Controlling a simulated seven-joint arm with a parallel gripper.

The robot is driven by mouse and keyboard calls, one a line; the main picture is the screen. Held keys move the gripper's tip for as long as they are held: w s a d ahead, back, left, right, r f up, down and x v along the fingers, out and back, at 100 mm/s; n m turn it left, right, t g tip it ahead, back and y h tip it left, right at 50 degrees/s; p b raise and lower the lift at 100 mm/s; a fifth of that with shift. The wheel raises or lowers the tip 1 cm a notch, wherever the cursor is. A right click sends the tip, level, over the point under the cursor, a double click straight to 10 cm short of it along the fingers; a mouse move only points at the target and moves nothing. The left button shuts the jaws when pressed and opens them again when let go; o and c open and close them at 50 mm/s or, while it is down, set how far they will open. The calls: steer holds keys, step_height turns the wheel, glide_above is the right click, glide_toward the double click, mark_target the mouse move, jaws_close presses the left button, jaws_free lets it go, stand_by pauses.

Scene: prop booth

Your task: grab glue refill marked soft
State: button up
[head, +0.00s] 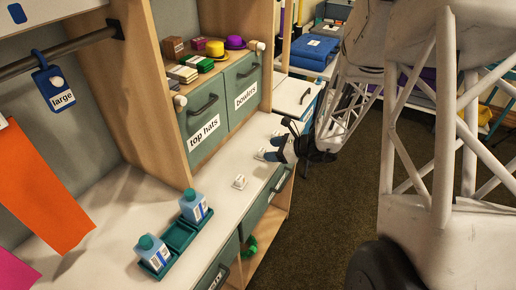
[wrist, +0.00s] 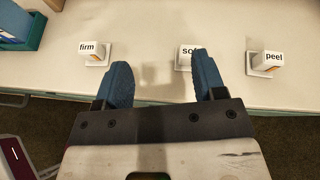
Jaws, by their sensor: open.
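The soft refill (wrist: 184,63) is a small white block on a white base, standing on the counter in the wrist view. My gripper (wrist: 160,60) is open and empty, with blue fingers. The refill lies near the right fingertip, not centred between the fingers. The firm refill (wrist: 97,52) stands to the left and the peel refill (wrist: 266,61) to the right. In the head view my gripper (head: 276,150) is over the counter's far front part, beside small white blocks whose labels I cannot read.
Drawers marked top hats (head: 205,125) and bowlers (head: 243,88) rise behind. The counter's front edge drops to dark carpet (head: 325,215).

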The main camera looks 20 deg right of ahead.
mark_target(265, 151)
steer(key=d+f+m, duration=0.1)
steer(key=w+d+f+t, duration=0.1)
steer(key=d+f+m, duration=0.1)
steer(key=shift+w+f+m+t+h, duration=0.25)
steer(key=shift+w+m+t+h, duration=0.05)
steer(key=shift+w, duration=0.1)
steer(key=shift+x, duration=1.3)
steer(key=shift+a, duration=0.1)
steer(key=shift+x, duration=2.55)
steer(key=shift+w, duration=0.1)
steer(key=c, duration=0.8)
steer(key=shift+o, duration=0.2)
